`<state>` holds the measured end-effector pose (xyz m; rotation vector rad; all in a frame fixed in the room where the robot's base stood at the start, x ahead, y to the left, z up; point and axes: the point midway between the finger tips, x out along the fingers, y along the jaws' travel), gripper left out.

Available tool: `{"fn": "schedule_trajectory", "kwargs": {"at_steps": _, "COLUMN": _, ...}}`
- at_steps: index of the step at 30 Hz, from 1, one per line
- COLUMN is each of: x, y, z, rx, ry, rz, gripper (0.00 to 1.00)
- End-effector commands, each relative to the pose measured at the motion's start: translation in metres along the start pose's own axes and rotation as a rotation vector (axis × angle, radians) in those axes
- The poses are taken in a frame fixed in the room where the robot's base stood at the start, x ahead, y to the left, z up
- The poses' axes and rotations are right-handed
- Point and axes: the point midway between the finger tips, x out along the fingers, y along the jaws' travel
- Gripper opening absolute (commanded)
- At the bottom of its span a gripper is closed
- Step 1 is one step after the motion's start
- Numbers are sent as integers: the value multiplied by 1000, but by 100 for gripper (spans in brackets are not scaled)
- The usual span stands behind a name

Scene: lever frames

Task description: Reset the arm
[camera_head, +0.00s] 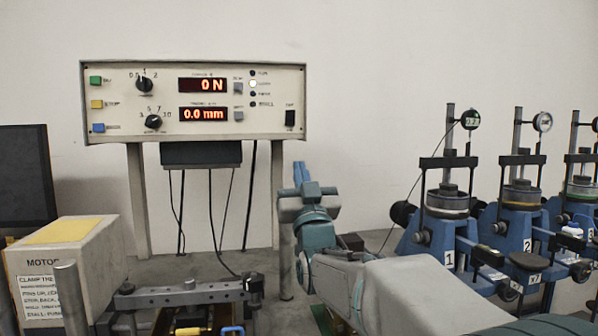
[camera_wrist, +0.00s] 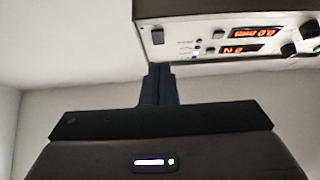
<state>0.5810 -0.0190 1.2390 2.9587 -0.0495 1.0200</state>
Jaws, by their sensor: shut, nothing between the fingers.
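In the wrist view the dark fingers (camera_wrist: 159,84) stand closed at the middle, and the control box (camera_wrist: 225,30) appears upside down above and to the right. My arm is bent, its grey and teal links running to the lower right of the head view. The box's displays read 0 N and 0.0 mm.
Several blue test stands with dial gauges (camera_head: 447,200) stand at the right. A motor housing (camera_head: 70,265) and a dark screen (camera_head: 25,178) are at the left. A metal shear rig (camera_head: 185,295) stands at the bottom centre. Cables hang under the control box. The upper right wall area is clear.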

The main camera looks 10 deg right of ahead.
Motion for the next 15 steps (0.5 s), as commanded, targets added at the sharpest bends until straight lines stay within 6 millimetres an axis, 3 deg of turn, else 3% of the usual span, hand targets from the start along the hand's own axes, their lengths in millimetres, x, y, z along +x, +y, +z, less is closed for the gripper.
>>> {"fn": "schedule_trajectory", "kwargs": {"at_steps": 8, "x": 0, "y": -1, "z": 3, "rx": 0, "ry": -70, "rz": -1, "gripper": 0}}
{"fn": "schedule_trajectory", "kwargs": {"at_steps": 11, "x": -5, "y": -3, "z": 11, "rx": 0, "ry": -194, "rz": -4, "gripper": 0}}
{"fn": "schedule_trajectory", "kwargs": {"at_steps": 15, "x": -27, "y": -7, "z": 30, "rx": 1, "ry": -434, "rz": -9, "gripper": 0}}
